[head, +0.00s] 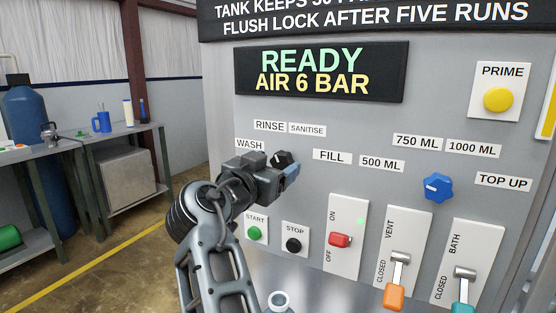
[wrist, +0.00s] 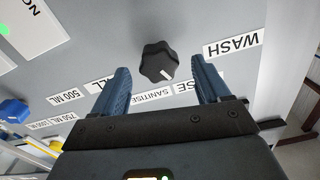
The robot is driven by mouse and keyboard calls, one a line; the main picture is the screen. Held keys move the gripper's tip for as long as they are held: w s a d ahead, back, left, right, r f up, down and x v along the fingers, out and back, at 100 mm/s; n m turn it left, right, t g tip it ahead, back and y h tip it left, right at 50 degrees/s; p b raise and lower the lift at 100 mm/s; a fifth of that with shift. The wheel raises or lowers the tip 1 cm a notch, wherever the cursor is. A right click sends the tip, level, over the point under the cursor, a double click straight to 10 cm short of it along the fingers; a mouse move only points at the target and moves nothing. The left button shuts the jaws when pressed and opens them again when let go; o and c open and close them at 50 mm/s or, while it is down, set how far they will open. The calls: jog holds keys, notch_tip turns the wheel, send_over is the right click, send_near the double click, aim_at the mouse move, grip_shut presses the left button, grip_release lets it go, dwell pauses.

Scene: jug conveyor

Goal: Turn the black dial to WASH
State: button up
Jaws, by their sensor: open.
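The black dial (wrist: 158,60) is on the grey panel, between and just beyond my fingertips in the wrist view. Its white mark points toward the gap between the RINSE and SANITISE labels. The WASH label (wrist: 233,46) is to the right of the dial there. In the head view the dial (head: 283,158) is partly hidden by my gripper (head: 286,172), and WASH (head: 250,145) is at its upper left. My gripper is open, with its blue fingers (wrist: 160,68) on either side of the dial; I cannot tell whether they touch it.
Below are the green START button (head: 254,233), black STOP button (head: 293,245) and red switch (head: 340,240). A blue dial (head: 438,187) and two levers are to the right. The display (head: 320,72) above reads READY, AIR 6 BAR. A workbench (head: 120,132) stands left.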

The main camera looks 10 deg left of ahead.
jog(key=shift+x, duration=0.95)
jog(key=c, duration=1)
jog(key=shift+c, duration=0.2)
jog(key=shift+n, duration=0.4)
jog(key=n, duration=0.3)
jog(key=shift+n, duration=0.3)
jog(key=n+p, duration=0.1)
jog(key=n, duration=0.4)
jog(key=shift+a+n, duration=0.1)
jog(key=shift+n, duration=0.2)
